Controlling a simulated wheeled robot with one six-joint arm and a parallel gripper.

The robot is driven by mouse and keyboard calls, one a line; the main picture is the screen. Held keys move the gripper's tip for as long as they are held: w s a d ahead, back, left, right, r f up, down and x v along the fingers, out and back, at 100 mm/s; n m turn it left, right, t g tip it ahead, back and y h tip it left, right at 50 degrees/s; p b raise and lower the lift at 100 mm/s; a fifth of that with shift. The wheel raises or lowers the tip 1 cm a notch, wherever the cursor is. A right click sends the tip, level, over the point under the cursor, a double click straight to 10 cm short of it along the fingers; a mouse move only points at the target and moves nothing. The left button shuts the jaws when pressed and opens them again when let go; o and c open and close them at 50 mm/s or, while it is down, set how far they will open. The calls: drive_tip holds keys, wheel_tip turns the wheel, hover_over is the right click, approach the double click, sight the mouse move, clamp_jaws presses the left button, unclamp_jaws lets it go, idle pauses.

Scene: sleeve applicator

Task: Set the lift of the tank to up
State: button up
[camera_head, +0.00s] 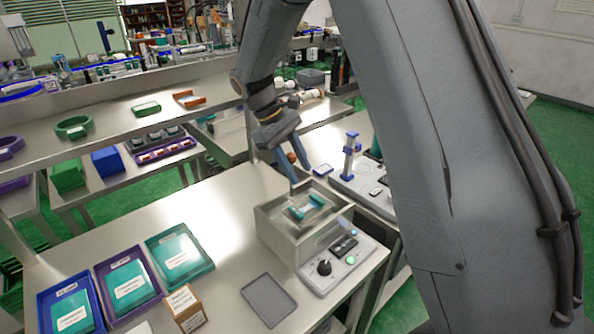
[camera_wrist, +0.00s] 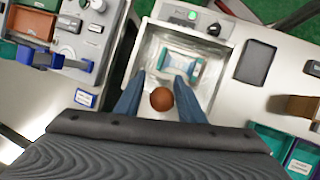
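The tank (camera_head: 283,238) is an open square metal box on the bench, and it also shows in the wrist view (camera_wrist: 149,57). Inside lies a clear platform with teal ends (camera_head: 308,207), seen from above in the wrist view (camera_wrist: 180,66). A reddish-brown ball (camera_wrist: 161,98) sits between my blue fingers; in the head view the ball (camera_head: 291,157) is above the tank's far side. What carries the ball is hidden. My gripper (camera_wrist: 160,76) points down with its fingers apart, a small gap seeming to show on each side of the ball.
A control panel (camera_head: 321,283) with a black knob, a display and lit buttons adjoins the tank. A grey tray (camera_head: 269,299) lies in front. Teal-filled trays (camera_head: 180,256) and a cardboard box (camera_head: 186,308) stand left. A blue-and-white post device (camera_head: 350,157) stands behind right.

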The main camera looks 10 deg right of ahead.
sight(291, 154)
drive_tip(key=shift+o, duration=0.4)
drive_tip(key=shift+s+f, duration=0.1)
drive_tip(key=shift+f, duration=0.05)
drive_tip(key=b+v, duration=0.3)
drive_tip(key=v, duration=0.5)
drive_tip(key=shift+s+d, duration=0.1)
drive_tip(key=shift+s+d+f, duration=0.2)
drive_tip(key=shift+s, duration=0.1)
drive_tip(key=s+d+f+m+t+y+b, duration=0.1)
drive_tip(key=s+d+f+m, duration=0.1)
drive_tip(key=s+f, duration=0.2)
drive_tip(key=s+d+f+m+t+y+b, duration=0.1)
drive_tip(key=s+d+f+m+y, duration=0.1)
drive_tip(key=s+f, duration=0.3)
drive_tip(key=s+d+f+m+t+y+b, duration=0.1)
drive_tip(key=s+f, duration=0.4)
drive_tip(key=s, duration=0.5)
drive_tip(key=shift+s+d+f+m+t+y+b, duration=0.15)
drive_tip(key=shift+d+m+b, duration=0.2)
drive_tip(key=shift+m, duration=0.25)
drive_tip(key=shift+s+d+f+m+t+y+b, duration=0.1)
drive_tip(key=shift+d+m+t+y+b, duration=0.1)
drive_tip(key=shift+d+m, duration=0.3)
drive_tip(key=shift+a, duration=0.15)
